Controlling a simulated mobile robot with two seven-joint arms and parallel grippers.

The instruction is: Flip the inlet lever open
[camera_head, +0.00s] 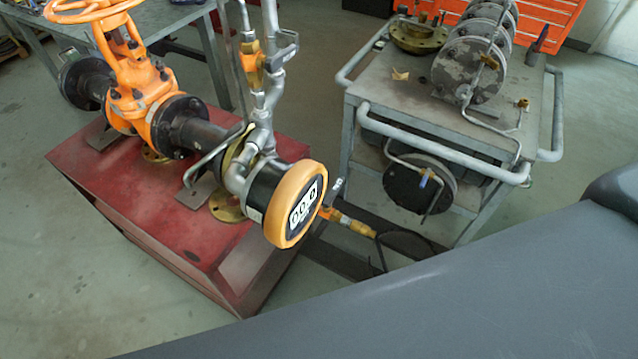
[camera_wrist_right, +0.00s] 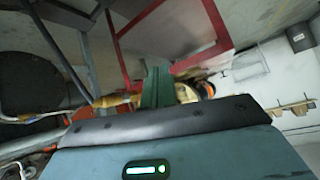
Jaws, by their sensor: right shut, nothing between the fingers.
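Two small levers show in the head view, and I cannot tell which is the inlet lever. One grey lever (camera_head: 337,188) stands at the small orange valve and brass fitting (camera_head: 345,220) beside the gauge. Another grey lever (camera_head: 285,53) is on an upright pipe near an orange valve body (camera_head: 252,65). The gauge (camera_head: 295,205) has an orange rim and caps the pipe end. In the right wrist view, my right gripper (camera_wrist_right: 157,85) has its green fingers together and empty. A yellow-orange fitting (camera_wrist_right: 112,100) shows left of them; contact cannot be told. My left gripper is not in view.
The orange gate valve (camera_head: 125,75) and pipe stand on a red base (camera_head: 135,200). A grey cart (camera_head: 400,110) with railings and round flanges stands to the right. A dark hose (camera_head: 400,238) hangs between them. My dark grey arm link covers the lower right.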

